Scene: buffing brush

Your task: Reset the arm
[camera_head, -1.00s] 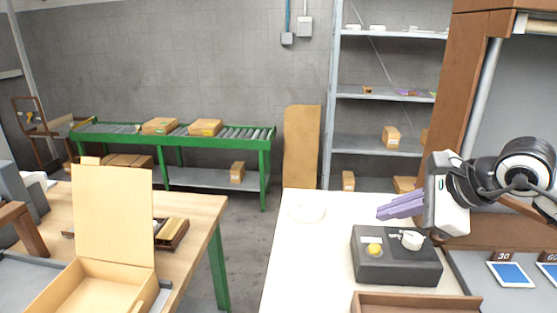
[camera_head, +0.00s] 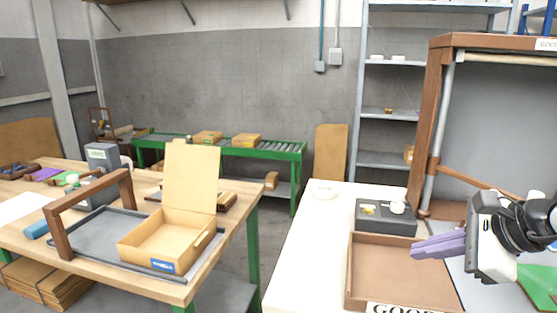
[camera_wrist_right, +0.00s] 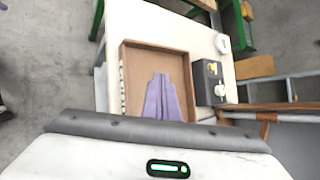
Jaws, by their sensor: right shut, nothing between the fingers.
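My right gripper (camera_head: 438,246) comes in from the right in the head view. Its purple fingers are together with nothing between them, and they show above the brown tray. In the right wrist view the shut fingers (camera_wrist_right: 163,98) point up the picture over the tray's floor. My left gripper is in neither view.
The brown tray (camera_head: 352,272) stands on the white table (camera_head: 302,243), with a dark box (camera_head: 386,217) behind it. At left, an open cardboard box (camera_head: 190,190) sits on a grey tray on a wooden table. A wooden frame (camera_head: 432,120) rises at right.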

